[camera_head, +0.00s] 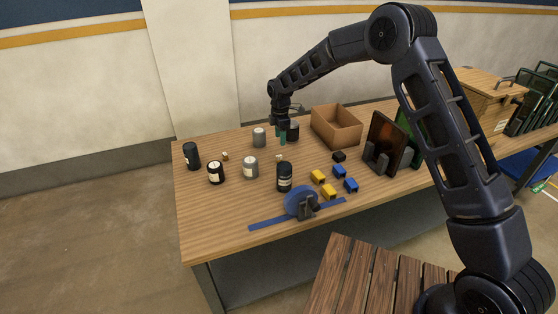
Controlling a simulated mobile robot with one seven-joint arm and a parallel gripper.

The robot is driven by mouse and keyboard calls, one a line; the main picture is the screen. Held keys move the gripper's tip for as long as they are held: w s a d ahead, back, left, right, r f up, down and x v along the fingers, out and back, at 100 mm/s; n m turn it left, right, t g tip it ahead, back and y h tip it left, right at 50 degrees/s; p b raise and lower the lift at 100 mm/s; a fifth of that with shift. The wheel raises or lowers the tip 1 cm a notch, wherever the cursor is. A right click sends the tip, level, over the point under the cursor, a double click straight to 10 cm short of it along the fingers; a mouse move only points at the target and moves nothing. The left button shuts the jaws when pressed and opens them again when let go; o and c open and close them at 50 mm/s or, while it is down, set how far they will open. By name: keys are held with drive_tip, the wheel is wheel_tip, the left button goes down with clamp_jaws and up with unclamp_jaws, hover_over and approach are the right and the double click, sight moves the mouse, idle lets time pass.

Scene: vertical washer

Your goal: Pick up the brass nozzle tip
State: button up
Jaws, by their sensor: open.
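Two tiny tan or brass-coloured pieces lie on the wooden table (225,235). One small piece (225,156) is on the left, between the dark jars. The other small piece (278,157) is near the middle, just in front of my gripper. They are too small to tell which is the brass nozzle tip. My gripper (283,138) is open and points down at the back middle of the table, beside a dark jar (293,131). It appears empty. Its fingertips are small here, so their height above the table is unclear.
Grey jars (259,138) (250,167) and black containers (192,155) (216,172) (284,177) stand around the pieces. An open cardboard box (336,127) is right of my gripper. Yellow and blue blocks (329,191) and a blue round device (300,202) lie nearer the front edge.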

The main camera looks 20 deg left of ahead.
hover_over(279, 156)
drive_tip(key=f, duration=0.5)
drive_tip(key=shift+w+d+f, duration=0.1)
drive_tip(key=shift+w+f, duration=0.2)
drive_tip(key=shift+w, duration=0.05)
drive_tip(key=shift+s+f, duration=0.15)
drive_tip(key=shift+f, duration=1.15)
drive_tip(key=shift+s+f, duration=0.15)
drive_tip(key=shift+f, duration=1.15)
drive_tip(key=shift+c, duration=0.2)
clamp_jaws()
